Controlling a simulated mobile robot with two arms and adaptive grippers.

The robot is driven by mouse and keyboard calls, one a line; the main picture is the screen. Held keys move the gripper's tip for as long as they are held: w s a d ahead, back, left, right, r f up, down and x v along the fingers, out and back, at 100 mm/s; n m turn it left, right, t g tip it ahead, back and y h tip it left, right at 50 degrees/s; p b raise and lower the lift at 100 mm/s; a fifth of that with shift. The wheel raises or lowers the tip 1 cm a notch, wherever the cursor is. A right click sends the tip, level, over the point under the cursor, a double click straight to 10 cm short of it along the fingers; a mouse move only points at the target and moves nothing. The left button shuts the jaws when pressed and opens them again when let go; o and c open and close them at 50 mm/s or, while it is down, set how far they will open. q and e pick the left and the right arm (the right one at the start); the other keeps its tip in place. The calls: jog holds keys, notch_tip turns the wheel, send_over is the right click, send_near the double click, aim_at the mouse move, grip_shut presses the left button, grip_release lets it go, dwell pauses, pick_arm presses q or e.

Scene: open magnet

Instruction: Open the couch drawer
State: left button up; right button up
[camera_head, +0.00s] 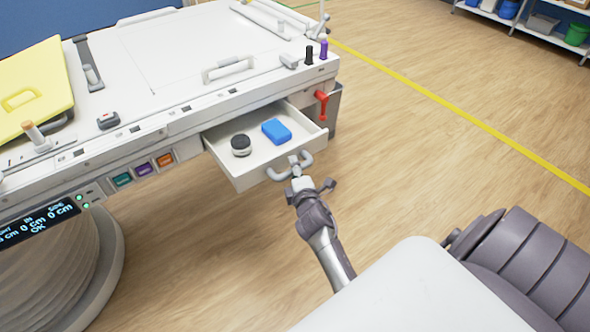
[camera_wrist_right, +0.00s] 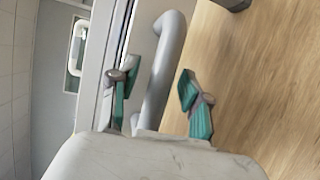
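The couch drawer (camera_head: 268,166) is pulled out from the side of the white couch (camera_head: 170,118). A black round item (camera_head: 241,145) and a blue box (camera_head: 276,131) lie inside it. Its grey bar handle (camera_head: 276,176) is on the front. My right gripper (camera_head: 304,184) is at this handle. In the right wrist view, the handle (camera_wrist_right: 164,70) passes between the spread fingers of the gripper (camera_wrist_right: 155,92). A gap shows between the handle and the right-hand finger. My left gripper is not in view.
A red lever (camera_head: 321,104) hangs at the couch's corner, right of the drawer. Colored buttons (camera_head: 143,169) and a display (camera_head: 38,220) are on the couch side at left. The wooden floor right of the drawer is clear. Shelves (camera_head: 540,30) stand far back.

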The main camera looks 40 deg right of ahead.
jog(key=v, duration=0.7)
jog(key=shift+s, duration=0.25)
jog(key=shift+a, duration=0.15)
jog(key=s+a+f+m+g+y+p, duration=0.15)
jog(key=s+a+f, duration=0.3)
jog(key=f, duration=0.55)
jog(key=s+a+f+m+g+y, duration=0.25)
jog(key=s+f, duration=0.25)
jog(key=f, duration=0.4)
jog(key=s+a+f+m+g+y+p, duration=0.1)
jog(key=s+a+f+m+g+y, duration=0.25)
jog(key=f, duration=0.65)
jog(key=s+f+m+g+p, duration=0.1)
jog(key=s+f, duration=0.4)
jog(key=s, duration=0.9)
jog(key=s+f+m+g+h+p, duration=0.1)
jog(key=s+f+m+g, duration=0.2)
jog(key=s, duration=1)
notch_tip(320, 180, down, 3)
jog(key=shift+s+r+g, duration=0.2)
jog(key=shift+s+g, duration=0.15)
jog(key=shift+g, duration=0.8)
